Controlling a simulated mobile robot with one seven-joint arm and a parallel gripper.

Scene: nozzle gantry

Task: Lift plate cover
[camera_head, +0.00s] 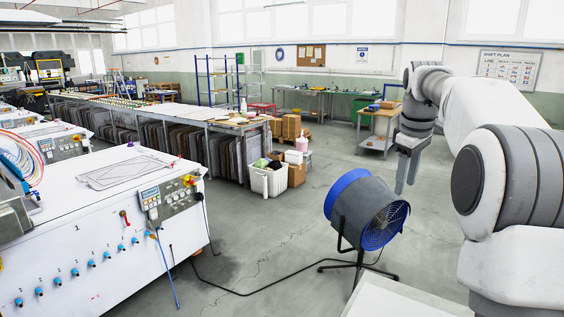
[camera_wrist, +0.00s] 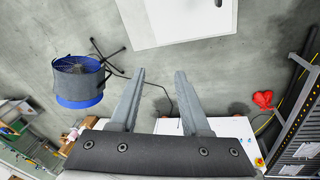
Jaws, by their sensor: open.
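My gripper (camera_head: 405,186) hangs at the right in the head view, fingers pointing down, in free air behind the blue fan. In the wrist view my gripper (camera_wrist: 159,73) has its two fingers apart with nothing between them. A large white machine (camera_head: 100,235) stands at the left, with a thin grey outlined plate (camera_head: 125,171) flat on its top. I cannot tell if this is the plate cover. A dark grey block (camera_head: 14,220) at the left picture edge is cut off. My gripper is far from both and touches neither.
A blue and grey drum fan (camera_head: 368,212) stands on the floor between the machine and my arm; it also shows in the wrist view (camera_wrist: 78,82). A black cable (camera_head: 235,291) crosses the floor. A white crate (camera_head: 268,180) and a long rack table (camera_head: 150,112) stand behind.

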